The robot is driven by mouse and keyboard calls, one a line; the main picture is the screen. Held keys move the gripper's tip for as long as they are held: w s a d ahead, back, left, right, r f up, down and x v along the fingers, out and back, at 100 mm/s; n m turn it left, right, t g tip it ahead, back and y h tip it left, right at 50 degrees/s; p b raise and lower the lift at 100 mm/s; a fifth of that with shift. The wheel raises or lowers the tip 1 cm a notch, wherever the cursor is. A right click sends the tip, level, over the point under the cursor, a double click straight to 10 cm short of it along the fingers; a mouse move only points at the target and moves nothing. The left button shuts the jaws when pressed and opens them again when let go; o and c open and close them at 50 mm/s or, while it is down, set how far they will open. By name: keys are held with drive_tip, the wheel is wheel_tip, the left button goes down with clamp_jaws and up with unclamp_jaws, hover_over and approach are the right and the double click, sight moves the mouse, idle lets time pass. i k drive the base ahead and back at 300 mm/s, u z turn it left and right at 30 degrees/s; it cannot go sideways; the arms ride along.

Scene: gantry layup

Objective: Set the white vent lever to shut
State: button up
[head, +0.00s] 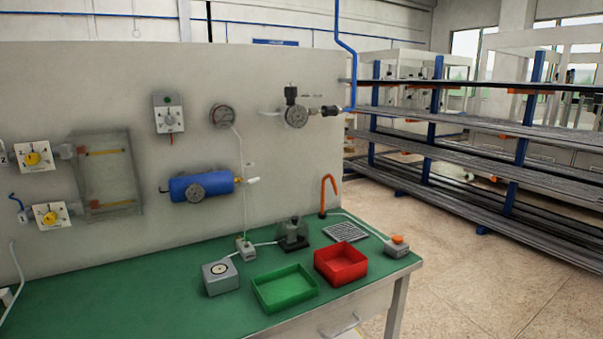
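A small white piece (253,180) sticks out at the right end of the blue tank (201,186) on the wall panel. It looks like the white vent lever, but it is too small to tell its setting. A thin white tube runs down close to it. My gripper is not in view, and nothing is seen touching the lever.
A green-topped bench (160,280) stands below the panel (290,130). A green tray (285,289), a red tray (341,263), a grey box (220,277) and an orange hook (329,190) are on it. Yellow knobs (38,158) and a gauge (222,115) are on the panel. Racks (470,130) stand right.

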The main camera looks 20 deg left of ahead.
sight(242, 183)
drive_tip(key=i, duration=0.8)
drive_tip(key=u, duration=0.85)
drive_tip(key=i, duration=0.7)
drive_tip(key=u, duration=0.7)
